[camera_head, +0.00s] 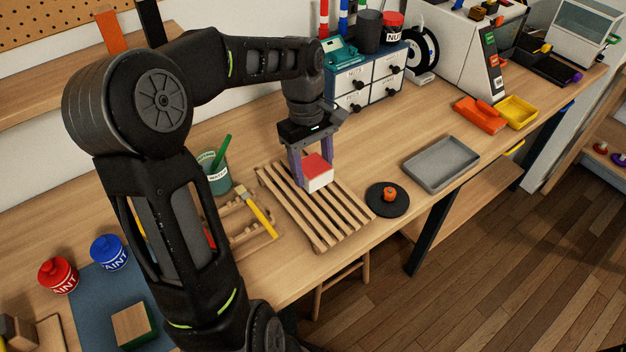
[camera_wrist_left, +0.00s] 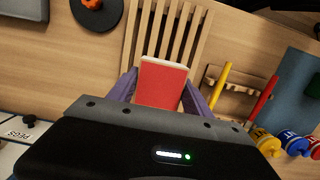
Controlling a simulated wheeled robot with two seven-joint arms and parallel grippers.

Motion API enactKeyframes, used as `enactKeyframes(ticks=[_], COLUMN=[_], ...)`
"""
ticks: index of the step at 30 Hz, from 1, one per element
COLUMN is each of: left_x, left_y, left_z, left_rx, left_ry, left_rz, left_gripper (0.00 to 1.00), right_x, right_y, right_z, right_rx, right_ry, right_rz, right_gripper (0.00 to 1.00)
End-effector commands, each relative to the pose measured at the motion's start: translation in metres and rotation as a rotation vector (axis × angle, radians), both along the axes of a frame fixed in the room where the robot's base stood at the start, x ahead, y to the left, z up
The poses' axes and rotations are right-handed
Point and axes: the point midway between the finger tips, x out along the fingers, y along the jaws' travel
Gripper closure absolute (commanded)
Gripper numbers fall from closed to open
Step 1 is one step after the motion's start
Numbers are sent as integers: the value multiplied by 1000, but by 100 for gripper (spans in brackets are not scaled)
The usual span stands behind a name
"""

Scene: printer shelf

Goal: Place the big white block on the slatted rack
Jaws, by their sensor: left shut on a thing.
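The big white block (camera_head: 319,182) has a red top face and white sides. My left gripper (camera_head: 312,172) is shut on it, with a purple finger on each side. The slatted rack (camera_head: 336,212) is a pale wooden grid on the workbench. The block is over the rack's upper part; I cannot tell whether it touches the slats. In the left wrist view the block's red face (camera_wrist_left: 162,84) sits between the fingers, with the rack's slats (camera_wrist_left: 168,35) behind it. My right gripper is not in view.
A small wooden holder with a yellow-handled tool (camera_head: 257,212) stands left of the rack. A black disc with an orange knob (camera_head: 387,200) and a grey tray (camera_head: 441,163) lie to the right. A green cup (camera_head: 216,177) and a drawer cabinet (camera_head: 368,82) stand behind.

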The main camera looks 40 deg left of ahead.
Motion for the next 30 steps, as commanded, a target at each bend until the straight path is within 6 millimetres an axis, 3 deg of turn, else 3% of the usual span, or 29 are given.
enactKeyframes(ticks=[12,21,30], left_x=[1,0,1], left_y=[0,0,0], left_z=[-11,-45,-47], left_rx=[1,1,2], left_ry=[-1,0,-2], left_rz=[-1,0,-1], left_gripper=[86,86,86], right_x=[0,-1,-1], right_y=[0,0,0], right_z=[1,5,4], right_rx=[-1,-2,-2], right_ry=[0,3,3], right_rz=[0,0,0], right_gripper=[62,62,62])
